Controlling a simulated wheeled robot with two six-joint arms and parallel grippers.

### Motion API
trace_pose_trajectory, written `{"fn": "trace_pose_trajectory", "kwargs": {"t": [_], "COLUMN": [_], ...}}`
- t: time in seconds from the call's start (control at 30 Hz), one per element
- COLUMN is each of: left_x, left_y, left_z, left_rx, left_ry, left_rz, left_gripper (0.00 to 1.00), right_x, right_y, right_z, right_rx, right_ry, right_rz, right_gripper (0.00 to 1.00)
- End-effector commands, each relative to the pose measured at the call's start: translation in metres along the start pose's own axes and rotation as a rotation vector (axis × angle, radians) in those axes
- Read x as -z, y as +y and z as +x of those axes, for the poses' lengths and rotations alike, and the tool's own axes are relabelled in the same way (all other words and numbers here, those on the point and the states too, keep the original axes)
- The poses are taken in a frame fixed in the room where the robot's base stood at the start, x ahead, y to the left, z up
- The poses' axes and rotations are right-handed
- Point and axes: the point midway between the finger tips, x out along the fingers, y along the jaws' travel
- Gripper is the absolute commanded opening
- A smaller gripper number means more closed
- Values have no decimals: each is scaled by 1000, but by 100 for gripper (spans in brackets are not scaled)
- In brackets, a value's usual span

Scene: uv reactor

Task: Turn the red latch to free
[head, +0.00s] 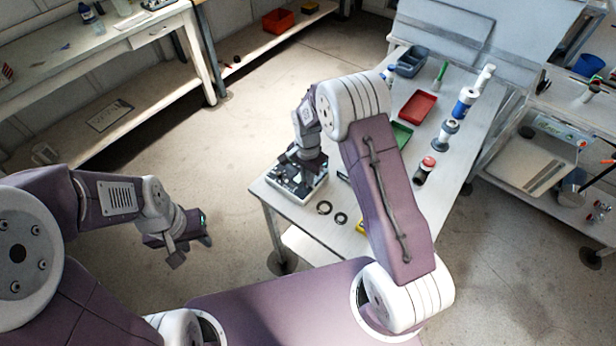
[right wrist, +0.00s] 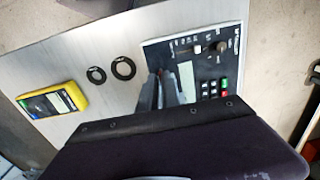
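The reactor unit (head: 318,184), a pale box with a dark top panel, sits at the table's near left corner. In the right wrist view its panel (right wrist: 228,68) shows a grey display, knobs and several buttons, one green and one red. My right gripper (head: 300,170) points down over the unit. In the right wrist view its fingertips (right wrist: 171,74) are close together at the panel and cover part of it. A small reddish patch shows beside the fingers; I cannot tell if it is the latch or if it is gripped. My left gripper (head: 192,251) is open and empty, away from the table.
Two black rings (right wrist: 123,68) (right wrist: 96,75) and a yellow meter (right wrist: 54,102) lie beside the unit. Further along the table are a red tray (head: 417,107), a green tray (head: 402,134), a blue-grey bin (head: 411,61) and several bottles. The floor left of the table is clear.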

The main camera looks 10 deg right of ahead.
Motion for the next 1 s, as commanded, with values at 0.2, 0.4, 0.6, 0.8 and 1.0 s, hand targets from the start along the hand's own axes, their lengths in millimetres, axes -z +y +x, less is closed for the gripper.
{"fn": "trace_pose_trajectory", "kwargs": {"t": [0.2,0.4,0.6,0.8,1.0], "left_x": [0,0,0,0,1], "left_y": [0,0,0,0,0], "left_z": [0,0,-1,-2,-4], "left_rx": [0,0,0,0,0], "left_ry": [0,0,0,0,0], "left_rz": [0,0,0,0,0], "left_gripper": [36,36,36,36,36], "right_x": [0,0,1,1,0], "right_y": [2,2,1,1,0], "right_z": [1,1,0,0,0], "right_rx": [-5,-5,-5,-4,-4], "right_ry": [-1,0,0,-1,-1], "right_rz": [-1,-11,-80,-228,-418], "right_gripper": [0,0,0,0,0]}}
